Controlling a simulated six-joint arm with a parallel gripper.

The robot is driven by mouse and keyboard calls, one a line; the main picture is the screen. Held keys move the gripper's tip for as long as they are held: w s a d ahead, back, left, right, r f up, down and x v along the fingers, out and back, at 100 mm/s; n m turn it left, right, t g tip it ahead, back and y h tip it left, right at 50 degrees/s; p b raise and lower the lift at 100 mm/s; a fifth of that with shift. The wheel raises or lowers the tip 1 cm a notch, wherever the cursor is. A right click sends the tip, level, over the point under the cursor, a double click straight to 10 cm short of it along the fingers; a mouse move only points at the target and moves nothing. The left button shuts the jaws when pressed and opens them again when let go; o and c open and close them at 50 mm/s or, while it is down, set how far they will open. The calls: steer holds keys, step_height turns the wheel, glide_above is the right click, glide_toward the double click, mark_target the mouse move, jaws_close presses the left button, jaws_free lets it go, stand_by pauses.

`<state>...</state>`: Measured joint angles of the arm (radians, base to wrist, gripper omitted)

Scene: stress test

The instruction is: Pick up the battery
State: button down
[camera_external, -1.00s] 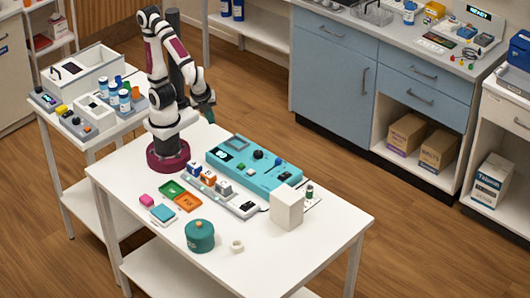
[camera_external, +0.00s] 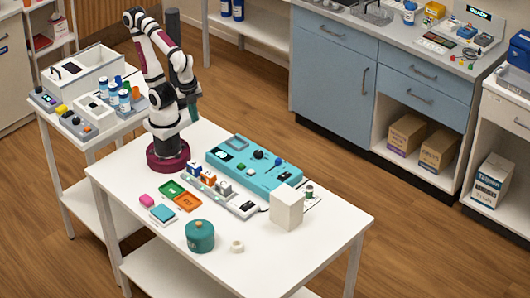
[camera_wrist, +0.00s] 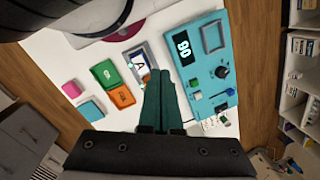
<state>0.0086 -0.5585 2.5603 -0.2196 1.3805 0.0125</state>
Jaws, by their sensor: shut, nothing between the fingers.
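I cannot tell for certain which thing is the battery. A row of small blocks stands on a long grey tray (camera_external: 234,205) in the middle of the table: a blue-and-orange one (camera_external: 194,171), an orange-and-dark one (camera_external: 209,180) and a grey one (camera_external: 223,187). A small dark-green upright cylinder (camera_external: 309,191) stands behind the white block at the right. My gripper (camera_external: 193,114) is raised above the table, behind the tray and apart from these things. In the wrist view, its green fingers (camera_wrist: 160,73) are together and empty, hiding part of the tray (camera_wrist: 134,58).
A teal device (camera_external: 262,178) with a knob lies behind the tray. A white block (camera_external: 286,208), a teal lidded pot (camera_external: 200,237) and a white ring (camera_external: 237,246) stand at the right and front.

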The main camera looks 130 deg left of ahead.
steer(key=c, duration=1.6)
jaws_free()
steer(key=c, duration=0.5)
jaws_free()
